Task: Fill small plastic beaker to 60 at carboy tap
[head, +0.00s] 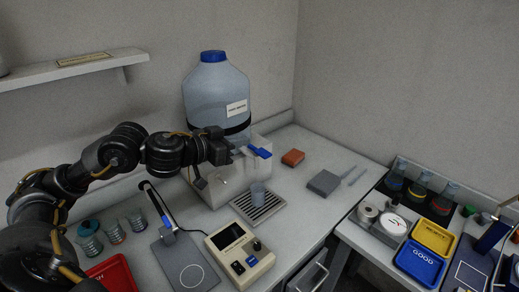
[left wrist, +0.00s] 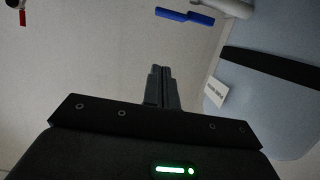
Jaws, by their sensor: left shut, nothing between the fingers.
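The large blue-grey carboy (head: 215,100) with a blue cap stands on a pale block against the back wall; its side shows in the left wrist view (left wrist: 262,85). Its tap has a blue lever (head: 258,152), also seen in the left wrist view (left wrist: 185,17). A small clear beaker (head: 258,190) stands upright on the slatted drip tray (head: 262,211) below the tap. Its liquid level is too small to read. My left gripper (head: 236,148) is shut and empty, just left of the lever and apart from it in the wrist view (left wrist: 161,70). My right gripper is out of view.
A beige instrument (head: 239,250) stands in front of the drip tray, with a grey stirrer plate (head: 185,262) beside it. Several beakers and a red tray (head: 112,275) are at left. A brown block (head: 292,157) and grey box (head: 323,183) lie right of the tap.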

